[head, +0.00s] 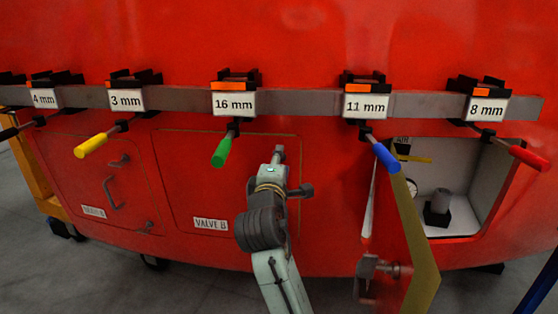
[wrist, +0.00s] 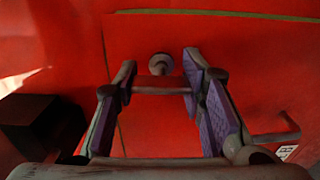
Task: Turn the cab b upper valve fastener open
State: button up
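The valve B panel (head: 195,180) is a red door outlined in the train's red side, left of the open compartment. Its upper fastener (wrist: 160,63) shows in the wrist view as a round grey base with a dark crossbar in front of it. My gripper (wrist: 160,60) faces the panel with its two purple-padded fingers apart. The crossbar lies between the fingers and spans nearly the whole gap; I cannot tell whether they touch its ends. In the head view my gripper (head: 278,155) is at the panel's upper right and its wrist hides part of the panel.
A rail (head: 300,103) with labelled, coloured-handled tools runs above. The green handle (head: 222,150) hangs just left of my gripper and the blue one (head: 385,156) to the right. An open door (head: 405,250) juts out at right. A panel handle (wrist: 280,130) is at the wrist view's right.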

jog(key=o, duration=0.5)
jog(key=shift+w+f, duration=0.2)
jog(key=shift+f, duration=0.1)
jog(key=shift+o, duration=0.9)
jog(key=shift+r, duration=0.15)
jog(key=shift+s, duration=0.15)
jog(key=s, duration=0.7)
jog(key=shift+s+a, duration=0.15)
jog(key=shift+a, duration=0.3)
